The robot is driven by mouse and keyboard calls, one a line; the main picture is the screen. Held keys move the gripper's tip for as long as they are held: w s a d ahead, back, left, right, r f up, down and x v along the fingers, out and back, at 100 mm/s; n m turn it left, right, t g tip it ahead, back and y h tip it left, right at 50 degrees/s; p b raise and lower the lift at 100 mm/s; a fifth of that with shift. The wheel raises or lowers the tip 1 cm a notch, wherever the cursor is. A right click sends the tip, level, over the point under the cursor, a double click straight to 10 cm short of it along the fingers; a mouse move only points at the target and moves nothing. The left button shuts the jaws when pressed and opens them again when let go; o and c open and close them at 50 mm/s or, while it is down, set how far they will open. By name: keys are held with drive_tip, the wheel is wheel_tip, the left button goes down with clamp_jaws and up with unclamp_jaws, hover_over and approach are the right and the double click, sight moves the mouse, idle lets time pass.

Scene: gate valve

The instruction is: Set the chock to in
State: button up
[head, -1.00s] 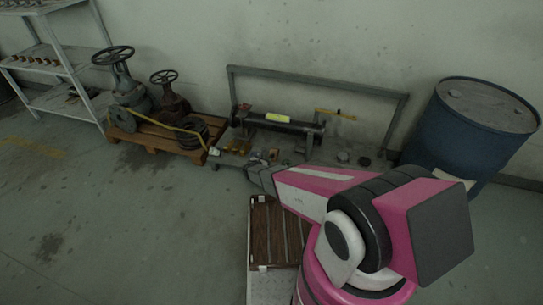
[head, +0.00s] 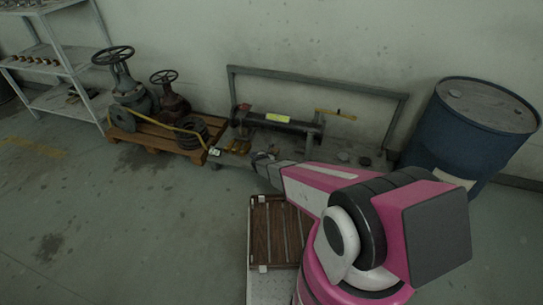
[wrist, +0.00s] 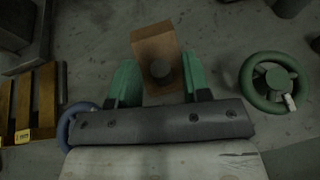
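In the wrist view a brown wooden block with a dark round knob, which looks like the chock (wrist: 153,46), lies on the grey surface just ahead of my gripper (wrist: 160,75). The two green fingers are apart, one on each side of the knob. I see no finger touching the block or the knob. I cannot make out the chock there.
A green handwheel (wrist: 270,82) is right of the fingers, and a blue-grey ring (wrist: 80,122) is close by the left finger. A slatted wooden pallet (wrist: 35,100) is at the left. A blue barrel (head: 465,130) and a pallet with valves (head: 150,137) flank the bench.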

sight(274, 149)
clamp_jaws()
drive_tip(key=shift+w+d, duration=0.3)
drive_tip(key=shift+w, duration=0.55)
drive_tip(key=shift+w+d, duration=0.3)
drive_tip(key=shift+w, duration=0.6)
drive_tip(key=shift+w+d, duration=0.3)
drive_tip(key=shift+w, duration=0.55)
drive_tip(key=shift+o, duration=0.9)
unclamp_jaws()
drive_tip(key=v, duration=1)
drive_tip(key=shift+s, duration=0.3)
drive_tip(key=shift+a+r, duration=0.1)
drive_tip(key=shift+r, duration=0.05)
